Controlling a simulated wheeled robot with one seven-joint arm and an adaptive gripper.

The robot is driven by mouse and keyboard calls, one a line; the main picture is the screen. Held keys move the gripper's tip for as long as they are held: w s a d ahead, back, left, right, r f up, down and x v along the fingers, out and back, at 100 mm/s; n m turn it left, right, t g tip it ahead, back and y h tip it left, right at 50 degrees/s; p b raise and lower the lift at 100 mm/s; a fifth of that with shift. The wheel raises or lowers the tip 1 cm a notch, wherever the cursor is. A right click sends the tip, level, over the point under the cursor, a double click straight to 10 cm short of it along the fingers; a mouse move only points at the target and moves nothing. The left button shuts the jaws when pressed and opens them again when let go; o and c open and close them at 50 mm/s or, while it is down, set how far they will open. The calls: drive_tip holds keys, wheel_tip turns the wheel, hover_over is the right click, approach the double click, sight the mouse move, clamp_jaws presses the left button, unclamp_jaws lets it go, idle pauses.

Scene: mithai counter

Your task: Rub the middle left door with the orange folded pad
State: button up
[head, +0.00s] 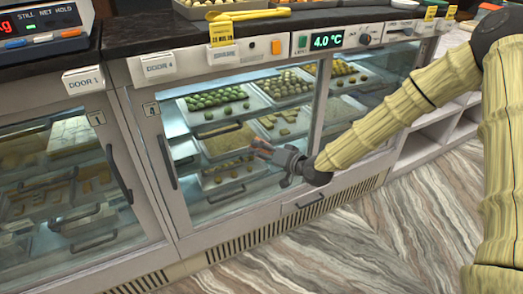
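The glass door labelled DOOR 4 (178,200) is in the middle of the head view, with a dark upright handle at its left side. The glass door labelled DOOR 1 (60,210) is at the left. My gripper (263,149) is in front of the glass right of DOOR 4's handle, with its fingers pointing left. A small orange-brown patch shows at the fingertips, but I cannot tell whether it is the pad or sweets behind. I cannot tell whether the fingers touch the glass. No orange folded pad is clearly seen elsewhere.
Trays of green and yellow sweets (215,98) stand behind the glass. A temperature display (327,40) and controls run along the panel above. The patterned floor (330,240) in front is clear.

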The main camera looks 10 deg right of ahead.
idle(0.4)
drive_tip(key=b, duration=0.7)
approach(219, 154)
wheel_tip(219, 154, down, 2)
drive_tip(key=s, duration=0.3)
drive_tip(key=shift+w+a+f+b, duration=0.1)
drive_tip(key=shift+w+a, duration=0.35)
drive_tip(key=shift+w, duration=0.5)
drive_tip(key=shift+w+a+b, duration=0.15)
drive_tip(key=shift+w+a, duration=0.3)
drive_tip(key=shift+w, duration=0.5)
drive_tip(key=shift+w+a+b, duration=0.1)
drive_tip(key=shift+w+a, duration=0.4)
drive_tip(key=shift+w, duration=0.45)
drive_tip(key=shift+w+a, duration=0.15)
drive_tip(key=shift+w, duration=0.4)
drive_tip(key=shift+w+a, duration=0.2)
drive_tip(key=shift+w, duration=0.3)
drive_tip(key=shift+w+d, duration=0.3)
drive_tip(key=shift+d, duration=0.7)
drive_tip(key=shift+w+d, duration=0.25)
drive_tip(key=shift+d, duration=0.7)
drive_tip(key=shift+w, duration=0.1)
drive_tip(key=shift+a, duration=0.1)
drive_tip(key=shift+s+a, duration=0.25)
drive_tip(key=shift+a, duration=0.7)
drive_tip(key=shift+s+a, duration=0.25)
drive_tip(key=shift+a, duration=0.7)
